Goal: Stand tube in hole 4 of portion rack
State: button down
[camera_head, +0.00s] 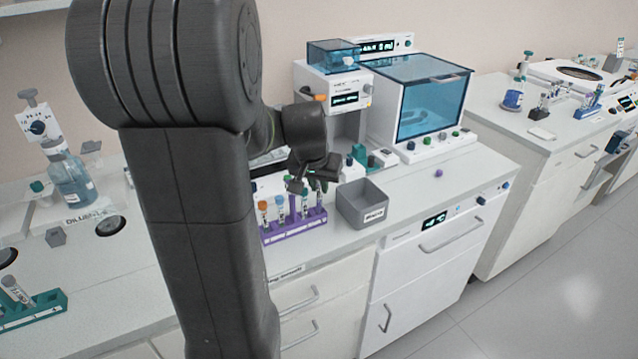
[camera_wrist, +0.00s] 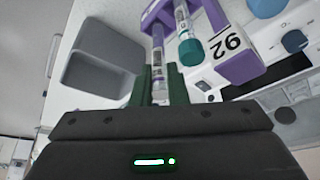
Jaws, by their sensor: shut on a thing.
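My gripper (camera_head: 308,182) is over the back right part of a purple rack (camera_head: 290,235) on the bench. In the wrist view its two green fingers (camera_wrist: 160,88) are shut on a tube (camera_wrist: 158,50) with a pale label. The tube's far end overlaps the purple rack (camera_wrist: 238,62); I cannot tell how deep it sits or in which hole. A teal-capped tube (camera_wrist: 190,48) stands in the rack beside it. The hole numbers are not readable.
A grey open bin (camera_head: 364,204) stands right of the rack; it also shows in the wrist view (camera_wrist: 100,62). White machines (camera_head: 420,100) stand behind. A teal rack (camera_head: 35,312) with a tube is at lower left. My arm hides much of the left bench.

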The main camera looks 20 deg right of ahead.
jog(key=shift+f, duration=0.1)
dwell(0.3)
jog(key=shift+f+b, duration=0.55)
jog(key=c, duration=1.3)
grip_release()
jog(key=shift+c, duration=0.2)
jog(key=v, duration=1.4)
